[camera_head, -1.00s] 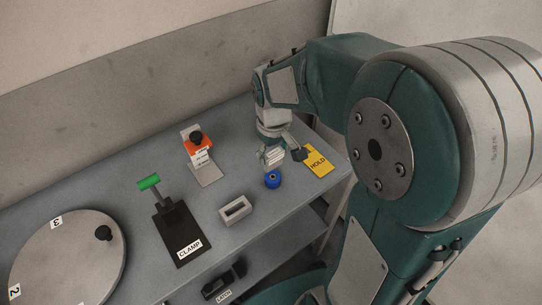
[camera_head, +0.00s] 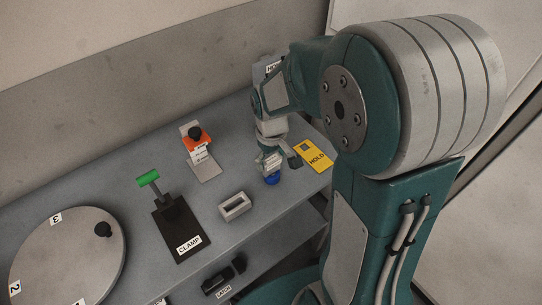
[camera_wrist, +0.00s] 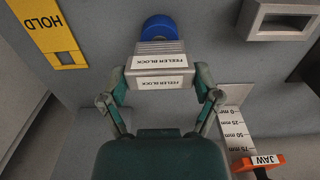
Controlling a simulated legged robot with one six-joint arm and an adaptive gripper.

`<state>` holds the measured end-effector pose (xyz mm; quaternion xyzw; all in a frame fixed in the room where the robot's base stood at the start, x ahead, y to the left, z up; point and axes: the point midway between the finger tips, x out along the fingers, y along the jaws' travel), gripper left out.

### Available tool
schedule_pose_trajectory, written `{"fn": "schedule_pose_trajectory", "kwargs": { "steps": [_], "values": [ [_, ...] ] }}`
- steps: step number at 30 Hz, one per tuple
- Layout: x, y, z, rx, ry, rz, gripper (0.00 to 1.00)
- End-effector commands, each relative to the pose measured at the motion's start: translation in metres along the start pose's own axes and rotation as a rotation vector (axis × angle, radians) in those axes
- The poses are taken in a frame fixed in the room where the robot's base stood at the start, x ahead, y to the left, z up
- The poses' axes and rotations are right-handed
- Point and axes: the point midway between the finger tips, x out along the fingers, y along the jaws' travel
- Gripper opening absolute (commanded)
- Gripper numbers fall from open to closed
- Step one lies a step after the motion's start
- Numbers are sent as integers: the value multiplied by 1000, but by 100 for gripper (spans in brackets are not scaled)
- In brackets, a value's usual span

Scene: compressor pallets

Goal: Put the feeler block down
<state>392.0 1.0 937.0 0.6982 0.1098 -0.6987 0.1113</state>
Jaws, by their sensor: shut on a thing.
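The feeler block (camera_wrist: 162,66) is a small pale metal block with white "FEELER BLOCK" labels. My gripper (camera_wrist: 161,78) is shut on it, with one finger on each side. In the head view my gripper (camera_head: 271,158) points down over the bench, with the feeler block (camera_head: 270,163) at its tip. A blue round piece (camera_wrist: 160,27) lies just beyond the block in the wrist view. In the head view this blue piece (camera_head: 272,179) is partly covered by the block and gripper. I cannot tell whether the block touches it or the bench.
A yellow HOLD plate (camera_head: 315,156) lies right of my gripper. A grey hollow block (camera_head: 235,206) is left of the blue piece. The green-handled clamp (camera_head: 179,229), an orange jaw gauge (camera_head: 199,148) and a round numbered disc (camera_head: 65,262) stand farther left. Bare bench lies between them.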

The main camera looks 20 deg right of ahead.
Motion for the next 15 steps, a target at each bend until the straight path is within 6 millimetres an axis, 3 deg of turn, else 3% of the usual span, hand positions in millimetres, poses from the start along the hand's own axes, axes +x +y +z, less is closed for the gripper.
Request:
{"fn": "schedule_pose_trajectory", "kwargs": {
  "steps": [4, 5, 6, 15],
  "values": [
    [1, 0, 0, 0, 2, 0, 20],
    [2, 0, 0, 0, 1, 0, 94],
    [2, 0, 0, 0, 1, 0, 100],
    [1, 0, 0, 0, 1, 0, 100]
  ]
}}
